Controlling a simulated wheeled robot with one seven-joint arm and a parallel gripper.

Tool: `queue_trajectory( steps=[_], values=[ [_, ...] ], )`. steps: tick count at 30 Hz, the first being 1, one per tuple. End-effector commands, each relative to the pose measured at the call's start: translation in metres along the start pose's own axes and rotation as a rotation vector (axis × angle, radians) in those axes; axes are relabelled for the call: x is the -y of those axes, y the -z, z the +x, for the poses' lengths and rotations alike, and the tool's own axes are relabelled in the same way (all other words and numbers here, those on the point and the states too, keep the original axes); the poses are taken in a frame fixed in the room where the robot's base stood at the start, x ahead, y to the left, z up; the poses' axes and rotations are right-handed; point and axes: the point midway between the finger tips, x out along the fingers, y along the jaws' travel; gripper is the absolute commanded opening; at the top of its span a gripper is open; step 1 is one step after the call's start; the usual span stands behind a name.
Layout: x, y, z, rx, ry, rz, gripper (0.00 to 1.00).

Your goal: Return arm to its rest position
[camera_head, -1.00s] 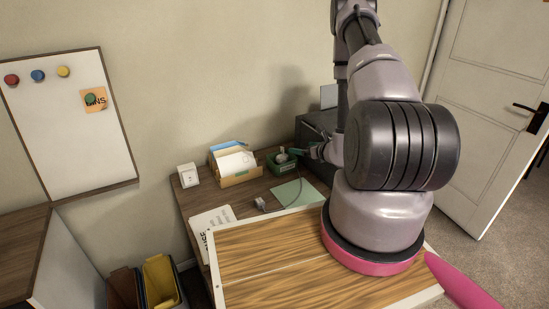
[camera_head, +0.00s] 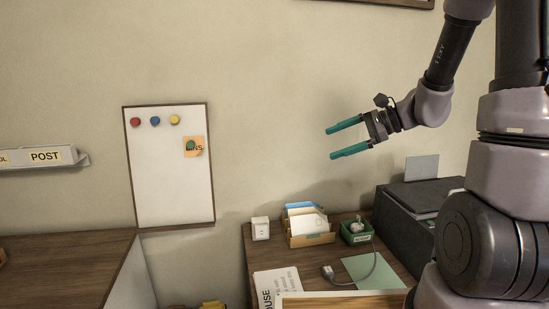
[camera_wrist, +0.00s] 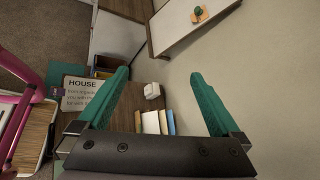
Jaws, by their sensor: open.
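My gripper (camera_head: 346,138) is raised in the air in front of the wall, above the desk, with its teal fingers spread apart and nothing between them. It points to the left in the head view. In the wrist view my gripper (camera_wrist: 165,100) also shows open and empty, with the desk and whiteboard beyond the fingers. My arm comes in from the right side of the head view, and its upper part is cut off by the frame.
The desk (camera_head: 262,262) carries a letter holder (camera_head: 312,239), a green box (camera_head: 355,232), a white cube (camera_head: 260,228), a green sheet (camera_head: 372,270) and a dark printer-like box (camera_head: 420,205). A whiteboard (camera_head: 170,190) hangs on the wall. Wall space left of my gripper is free.

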Motion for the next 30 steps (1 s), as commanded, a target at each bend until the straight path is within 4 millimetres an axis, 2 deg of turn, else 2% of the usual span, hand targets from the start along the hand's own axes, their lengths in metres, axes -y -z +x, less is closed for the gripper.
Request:
queue_trajectory(
  steps=[1, 3, 9, 15, 21, 25, 30],
  values=[
    [-0.007, -0.019, -0.007, -0.027, -0.046, -0.086, 1.00],
    [-0.021, -0.037, -0.017, -0.075, -0.115, -0.196, 1.00],
    [-0.054, -0.073, -0.054, -0.253, -0.275, -0.513, 1.00],
    [-0.073, -0.094, -0.102, -0.486, -0.373, -0.829, 1.00],
    [-0.077, -0.110, -0.146, -0.701, -0.405, -1.070, 1.00],
    [-0.077, -0.116, -0.162, -0.781, -0.410, -1.149, 1.00],
    [-0.077, -0.117, -0.167, -0.810, -0.412, -1.174, 1.00]
  ],
)
